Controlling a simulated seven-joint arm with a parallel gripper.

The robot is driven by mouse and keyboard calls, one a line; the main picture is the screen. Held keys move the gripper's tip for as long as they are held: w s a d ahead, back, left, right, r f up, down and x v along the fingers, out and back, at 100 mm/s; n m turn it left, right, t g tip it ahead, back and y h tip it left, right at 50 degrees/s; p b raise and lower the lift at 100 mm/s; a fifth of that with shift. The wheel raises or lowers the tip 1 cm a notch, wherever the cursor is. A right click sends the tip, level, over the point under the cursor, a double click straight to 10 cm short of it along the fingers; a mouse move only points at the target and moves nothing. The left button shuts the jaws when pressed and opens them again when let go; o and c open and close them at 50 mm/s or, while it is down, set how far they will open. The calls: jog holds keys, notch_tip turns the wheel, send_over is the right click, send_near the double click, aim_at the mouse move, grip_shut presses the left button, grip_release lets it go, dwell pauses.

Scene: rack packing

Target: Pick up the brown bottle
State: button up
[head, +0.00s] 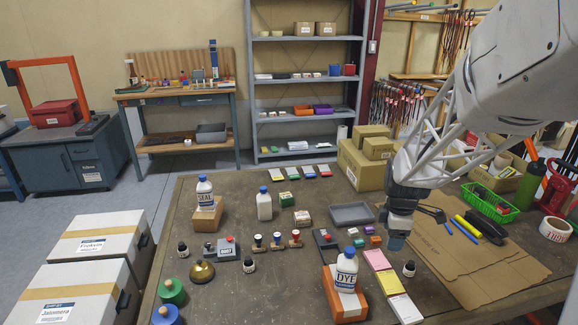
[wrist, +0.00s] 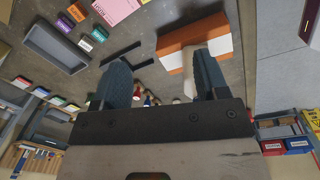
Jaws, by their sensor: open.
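Several small dark bottles stand on the table, and they may be the brown one. One dark bottle (head: 409,268) is right of the colored note pads, another (head: 249,265) stands near the stamps, and a third (head: 183,249) is at the left. Their exact brown tint is hard to tell. My gripper (head: 395,241) is above the right part of the table, near the first dark bottle and apart from it. In the wrist view my gripper (wrist: 163,82) has its two dark fingers spread, with no held thing visible. No dark bottle is clear there.
A white DYE bottle (head: 346,268) stands on an orange and white box (head: 343,300). A white SEAL bottle (head: 204,194) stands on a brown block (head: 206,218). A grey tray (head: 352,214), note pads (head: 390,283) and flat cardboard (head: 470,262) lie near my gripper.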

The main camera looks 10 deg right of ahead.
aim_at(412, 262)
jog(key=w+d+f+n, duration=0.1)
jog(key=d+f+n, duration=0.1)
jog(key=d+f, duration=0.2)
jog(key=w+d+f+n, duration=0.1)
jog(key=d+f+n, duration=0.1)
jog(key=d+f, duration=0.2)
jog(key=w+d+f+n, duration=0.1)
jog(key=d+f+n, duration=0.1)
jog(key=d+f, duration=0.2)
jog(key=shift+d+f+g, duration=0.1)
jog(key=shift+d+g, duration=0.2)
jog(key=shift+g, duration=0.1)
jog(key=shift+f, duration=1.3)
jog(key=shift+w+a+f, duration=0.1)
jog(key=shift+a+f, duration=0.05)
jog(key=shift+f, duration=1.15)
jog(key=shift+a+f, duration=0.1)
jog(key=shift+f, duration=1.2)
jog(key=c, duration=1)
